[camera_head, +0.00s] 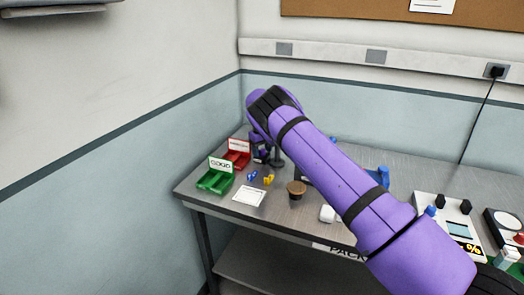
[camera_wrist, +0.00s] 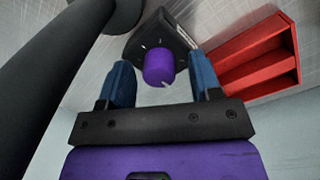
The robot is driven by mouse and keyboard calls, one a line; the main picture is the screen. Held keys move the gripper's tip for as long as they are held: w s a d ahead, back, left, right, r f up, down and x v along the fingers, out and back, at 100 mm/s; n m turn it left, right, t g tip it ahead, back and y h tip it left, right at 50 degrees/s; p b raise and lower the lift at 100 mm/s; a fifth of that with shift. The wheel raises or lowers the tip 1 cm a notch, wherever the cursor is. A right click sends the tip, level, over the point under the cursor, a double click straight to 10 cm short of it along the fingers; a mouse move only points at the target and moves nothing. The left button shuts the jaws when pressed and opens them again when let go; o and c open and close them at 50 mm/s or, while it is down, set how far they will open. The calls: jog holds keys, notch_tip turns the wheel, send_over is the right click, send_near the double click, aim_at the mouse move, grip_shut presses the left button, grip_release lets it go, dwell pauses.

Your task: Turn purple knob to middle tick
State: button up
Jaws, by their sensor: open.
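The purple knob (camera_wrist: 157,60) sits on a dark wedge-shaped box (camera_wrist: 138,36) in the wrist view. A short white pointer line shows at the knob's lower edge, slightly right of its middle. Small pale marks show on the box near the knob, but I cannot tell which is the middle tick. My gripper (camera_wrist: 160,68) is open, with one blue finger to the left of the knob and one to the right. A gap shows on both sides, and I cannot tell depth. In the head view my purple arm covers much of this area, and I cannot make out the knob.
A red bin (camera_head: 237,157) and a green bin (camera_head: 214,180) stand at the grey table's left end. The red bin also shows right of my gripper in the wrist view (camera_wrist: 250,62). A white card (camera_head: 249,196) and a brown round object (camera_head: 296,190) lie nearer the front.

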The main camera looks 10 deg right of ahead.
aim_at(261, 150)
jog(key=c, duration=0.9)
jog(key=shift+m, duration=0.8)
jog(key=shift+c, duration=0.2)
jog(key=o, duration=0.9)
jog(key=shift+o, duration=0.2)
jog(key=shift+r, duration=0.15)
notch_tip(261, 150, up, 10)
jog(key=shift+a+r, duration=0.25)
jog(key=shift+a, duration=0.05)
